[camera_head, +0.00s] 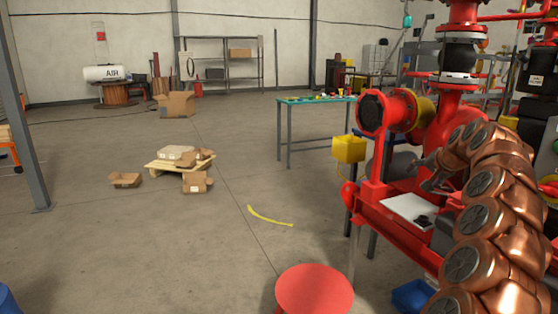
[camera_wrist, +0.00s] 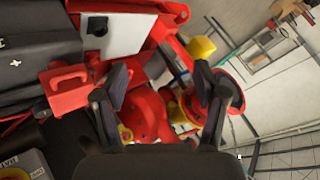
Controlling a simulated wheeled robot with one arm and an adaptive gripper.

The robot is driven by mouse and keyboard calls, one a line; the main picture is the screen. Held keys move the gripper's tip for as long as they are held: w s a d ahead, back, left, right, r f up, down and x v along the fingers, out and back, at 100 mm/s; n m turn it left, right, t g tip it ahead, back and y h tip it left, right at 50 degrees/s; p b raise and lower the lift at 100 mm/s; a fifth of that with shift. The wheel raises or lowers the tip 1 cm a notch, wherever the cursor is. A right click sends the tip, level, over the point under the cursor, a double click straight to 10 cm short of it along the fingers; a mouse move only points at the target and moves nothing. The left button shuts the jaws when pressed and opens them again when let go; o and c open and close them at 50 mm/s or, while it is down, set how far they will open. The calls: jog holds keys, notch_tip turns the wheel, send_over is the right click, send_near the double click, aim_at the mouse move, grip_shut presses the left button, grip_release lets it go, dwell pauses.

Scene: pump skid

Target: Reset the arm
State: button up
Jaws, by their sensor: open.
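My copper-coloured arm (camera_head: 485,215) stands curled at the right of the head view, in front of the red pump skid. My gripper (camera_head: 428,174) is at its far end, above the skid's frame and beside the red pipework. In the wrist view my gripper (camera_wrist: 160,76) has its two dark fingers spread wide apart, with nothing held between them. Behind the fingers are red pump parts (camera_wrist: 147,112), which look apart from the fingers, though the exact gap cannot be told.
A white plate (camera_head: 408,208) with a small black item lies on the red skid frame. A yellow box (camera_head: 349,148) is at the skid's left. A red round top (camera_head: 314,290) stands in front. A green table (camera_head: 318,101) is behind. Floor at left centre is mostly clear.

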jog(key=s+a+n+g+y, duration=0.1)
jog(key=s+a+n+y, duration=0.15)
jog(key=a, duration=0.65)
jog(key=s+a+n+g+y, duration=0.15)
jog(key=s+a, duration=0.25)
jog(key=a, duration=0.6)
jog(key=s+a+f+n+g, duration=0.35)
jog(key=s+a, duration=0.55)
jog(key=s, duration=0.3)
jog(key=s+f+g+h, duration=0.15)
jog(key=s+f, duration=0.35)
jog(key=s, duration=0.7)
jog(key=s+f+n+g+h, duration=0.1)
jog(key=s+f+g, duration=0.3)
jog(key=s, duration=0.8)
jog(key=s+f+g+h, duration=0.15)
jog(key=s+f, duration=0.45)
jog(key=s, duration=0.6)
notch_tip(320, 180, up, 23)
jog(key=s+t+p, duration=0.1)
jog(key=p, duration=2.1)
jog(key=shift+t, duration=0.4)
jog(key=shift+d+f, duration=0.1)
jog(key=shift+f, duration=0.05)
